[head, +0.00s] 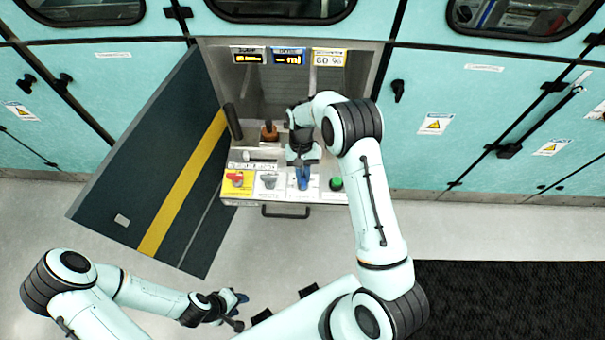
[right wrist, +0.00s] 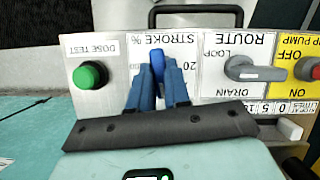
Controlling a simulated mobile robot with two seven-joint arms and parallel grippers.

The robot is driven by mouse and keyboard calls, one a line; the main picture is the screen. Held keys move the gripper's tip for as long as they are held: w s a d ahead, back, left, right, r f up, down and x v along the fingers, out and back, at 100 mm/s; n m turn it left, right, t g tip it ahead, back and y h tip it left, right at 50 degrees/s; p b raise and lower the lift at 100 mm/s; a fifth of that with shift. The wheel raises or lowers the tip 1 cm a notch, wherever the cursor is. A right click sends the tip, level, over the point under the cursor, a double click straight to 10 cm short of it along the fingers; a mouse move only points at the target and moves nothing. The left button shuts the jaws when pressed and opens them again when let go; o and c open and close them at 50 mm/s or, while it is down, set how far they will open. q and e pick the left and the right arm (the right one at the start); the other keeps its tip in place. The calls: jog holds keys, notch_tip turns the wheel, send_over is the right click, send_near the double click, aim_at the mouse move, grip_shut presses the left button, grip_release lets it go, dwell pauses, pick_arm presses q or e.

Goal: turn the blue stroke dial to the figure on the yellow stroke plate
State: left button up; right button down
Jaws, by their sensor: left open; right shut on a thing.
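The blue stroke dial (right wrist: 157,62) sits on the white panel marked STROKE %, which appears upside down in the right wrist view. My right gripper (right wrist: 159,88) is shut on the dial, one blue finger on each side. In the head view the right gripper (head: 303,178) reaches down to the panel and largely hides the dial. A "20" shows beside the right finger; the other scale figures are hidden or unclear. The yellow stroke plate (head: 329,57), at the top right of the open bay, appears to read 60 %. My left gripper (head: 238,302) is open and empty, low over the floor.
Beside the dial are a green DOSE TEST button (right wrist: 90,75), a grey ROUTE lever (right wrist: 255,70) and a red pump switch (head: 236,179). A dark cabinet door (head: 150,170) stands open to the left. A black drawer handle (head: 286,212) lies below the panel.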

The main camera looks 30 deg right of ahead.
pick_arm(q)
jog(key=shift+s+f, duration=0.1)
pick_arm(e)
jog(key=shift+s+f+m, duration=0.2)
jog(key=shift+f+m, duration=0.05)
jog(key=shift+m, duration=0.35)
jog(key=shift+m+y, duration=0.3)
jog(key=c, duration=1.1)
grip_release()
jog(key=shift+w+r, duration=0.1)
pick_arm(q)
jog(key=shift+w+r+p, duration=0.65)
jog(key=shift+w+r, duration=0.2)
jog(key=shift+r, duration=0.05)
pick_arm(e)
jog(key=v, duration=1.3)
jog(key=shift+r, duration=0.2)
